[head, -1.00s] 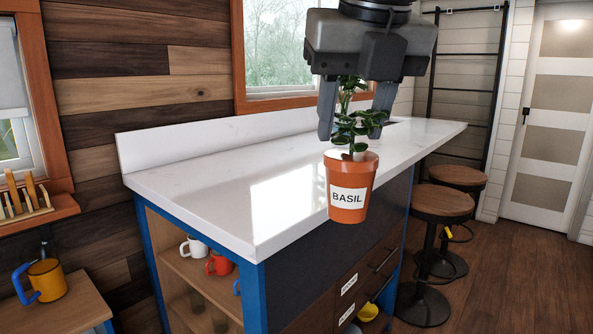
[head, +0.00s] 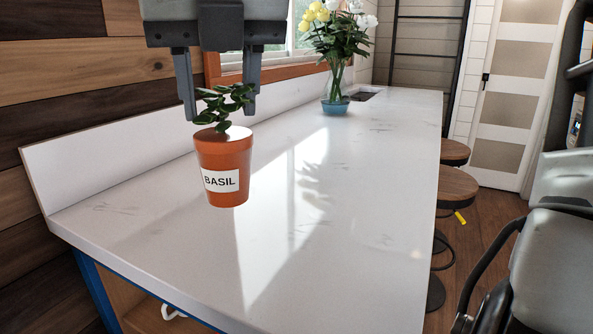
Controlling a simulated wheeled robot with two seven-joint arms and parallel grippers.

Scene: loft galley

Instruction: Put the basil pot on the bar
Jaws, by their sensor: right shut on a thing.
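The basil pot (head: 223,165) is an orange terracotta pot with a white BASIL label and a small leafy green plant. It is upright over the left part of the bar (head: 350,215), which has a white marble-like top. My right gripper (head: 220,108) comes down from the top, with one finger on each side of the plant, shut on the basil pot. No clear contact shadow shows under the pot, so I cannot tell whether its base touches the top.
A glass vase of yellow and white flowers (head: 336,85) stands toward the bar's far end. A raised white ledge runs along the bar's wall side. Two round stools (head: 456,187) stand to the right. The bar top around and in front of the pot is clear.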

